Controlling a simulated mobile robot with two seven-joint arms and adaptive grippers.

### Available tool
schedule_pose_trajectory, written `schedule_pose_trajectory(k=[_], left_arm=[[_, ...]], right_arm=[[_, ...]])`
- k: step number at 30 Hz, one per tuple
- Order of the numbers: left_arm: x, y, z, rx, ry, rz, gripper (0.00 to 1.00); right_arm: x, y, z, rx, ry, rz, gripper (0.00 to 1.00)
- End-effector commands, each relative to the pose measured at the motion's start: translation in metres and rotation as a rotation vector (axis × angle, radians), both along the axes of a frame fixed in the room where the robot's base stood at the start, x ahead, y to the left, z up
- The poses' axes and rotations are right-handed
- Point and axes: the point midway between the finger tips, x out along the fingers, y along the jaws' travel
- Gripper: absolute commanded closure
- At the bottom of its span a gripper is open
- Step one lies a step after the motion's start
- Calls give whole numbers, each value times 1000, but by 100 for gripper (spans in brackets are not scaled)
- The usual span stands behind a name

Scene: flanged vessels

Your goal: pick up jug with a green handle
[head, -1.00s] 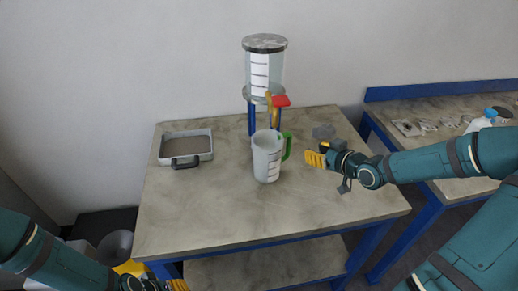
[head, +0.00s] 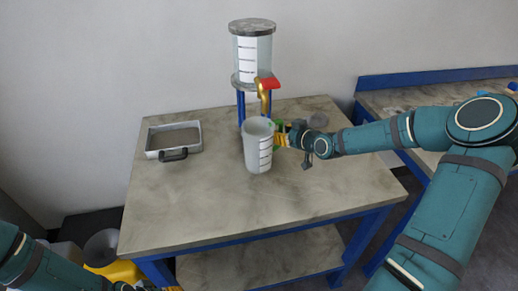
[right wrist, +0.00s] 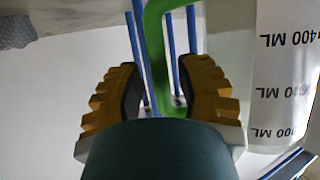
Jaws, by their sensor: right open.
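The jug (head: 257,148) is a pale grey, see-through measuring jug with a printed scale, standing upright on the table (head: 190,215). Its green handle (head: 273,124) is on its right side, mostly hidden behind my right gripper (head: 281,138). In the right wrist view the green handle (right wrist: 154,35) lies between the two yellow fingers of my open right gripper (right wrist: 160,97), with space visible on both sides. The jug's scaled wall (right wrist: 285,75) shows at the right there. My left gripper is mostly cut off at the bottom edge of the head view; its jaws cannot be judged.
A flanged glass vessel (head: 251,55) stands on blue legs behind the jug, with a brass tap and red lever (head: 270,83) above it. A grey tray (head: 174,140) lies at the left. A grey lump (head: 318,120) lies behind my right gripper. The table front is clear.

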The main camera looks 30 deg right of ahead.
Motion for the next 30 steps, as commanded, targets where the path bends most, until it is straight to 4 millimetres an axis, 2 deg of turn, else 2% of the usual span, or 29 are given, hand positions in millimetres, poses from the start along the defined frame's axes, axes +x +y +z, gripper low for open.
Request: schedule_pose_trajectory(k=[4,12,13,15,16,30], left_arm=[[1,0,-4,0,-2,1,53],[1,0,-4,0,-3,1,53],[1,0,-4,0,-3,1,53],[1,0,-4,0,-3,1,53],[1,0,-4,0,-3,1,53],[1,0,-4,0,-3,1,53]], right_arm=[[14,3,-5,0,-2,0,66],[16,3,-6,-1,-1,-1,66],[16,3,-6,-1,-1,-1,70],[16,3,-6,-1,-1,-1,94],[16,3,-6,-1,-1,-1,100],[16,3,-5,-1,-2,0,100]])
